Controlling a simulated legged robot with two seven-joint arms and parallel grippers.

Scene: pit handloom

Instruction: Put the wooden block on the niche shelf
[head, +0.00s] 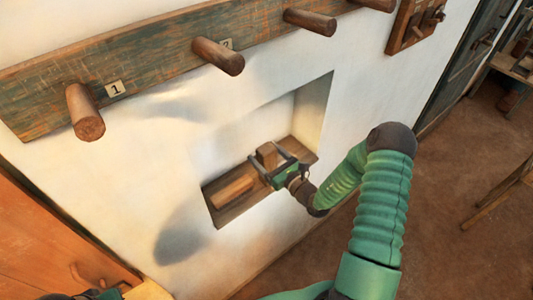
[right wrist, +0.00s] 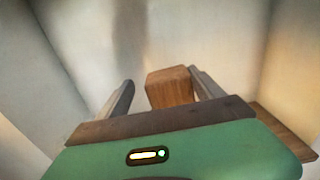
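A small upright wooden block (head: 267,155) stands on the niche shelf (head: 228,213), a brown board along the bottom of a recess in the white wall. My right gripper (head: 269,172) reaches into the niche at the block. In the right wrist view the block (right wrist: 171,88) is at or just beyond the fingertips (right wrist: 165,88). The fingers are wide apart, with a clear gap between the left finger and the block; the right finger is close beside it. The block's lower part is hidden. A bit of my left gripper shows at the bottom left edge; its fingers are unclear.
A rail (head: 150,60) with thick numbered pegs runs above the niche. The niche side walls are close around the gripper. An orange wooden panel (head: 40,245) is at lower left.

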